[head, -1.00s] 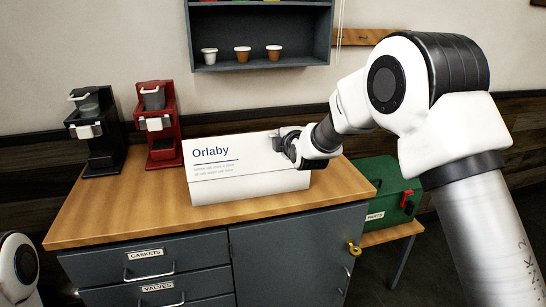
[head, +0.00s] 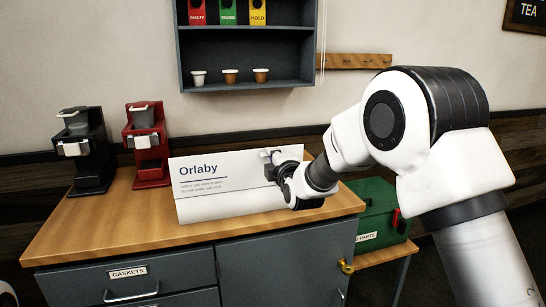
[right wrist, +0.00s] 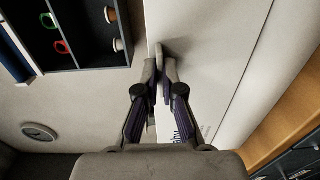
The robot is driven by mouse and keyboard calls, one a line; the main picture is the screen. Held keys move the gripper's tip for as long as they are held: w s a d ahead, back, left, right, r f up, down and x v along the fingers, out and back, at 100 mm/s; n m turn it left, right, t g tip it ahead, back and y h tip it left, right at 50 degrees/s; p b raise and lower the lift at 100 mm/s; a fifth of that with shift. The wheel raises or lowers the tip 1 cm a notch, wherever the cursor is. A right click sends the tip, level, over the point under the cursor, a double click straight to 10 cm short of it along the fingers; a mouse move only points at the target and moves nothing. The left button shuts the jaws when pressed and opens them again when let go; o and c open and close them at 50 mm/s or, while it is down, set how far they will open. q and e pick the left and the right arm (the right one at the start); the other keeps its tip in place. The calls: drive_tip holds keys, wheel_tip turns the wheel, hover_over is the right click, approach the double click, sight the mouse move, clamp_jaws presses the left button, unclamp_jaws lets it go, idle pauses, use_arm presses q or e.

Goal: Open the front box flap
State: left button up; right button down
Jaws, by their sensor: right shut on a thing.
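The white box (head: 235,205) stands on the wooden-topped cabinet. Its front flap (head: 225,172), printed "Orlaby", stands up above a crease across the box front, and its lettering faces me. My right gripper (head: 275,168) is at the flap's upper right edge, shut on it. In the right wrist view the two fingertips (right wrist: 164,65) pinch the edge of the white flap (right wrist: 205,55), with part of the lettering below them. The flap hides the inside of the box.
A black brewer (head: 88,155) and a red brewer (head: 148,150) stand left of the box. A wall shelf (head: 245,85) with several cups hangs above. A green parts case (head: 378,218) sits to the right. The countertop's front left (head: 110,225) is clear.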

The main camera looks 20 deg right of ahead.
drive_tip(key=shift+f, duration=0.4)
drive_tip(key=c, duration=1.3)
unclamp_jaws()
drive_tip(key=s, duration=1.1)
drive_tip(key=shift+s+a+r, duration=0.15)
drive_tip(key=shift+s, duration=0.2)
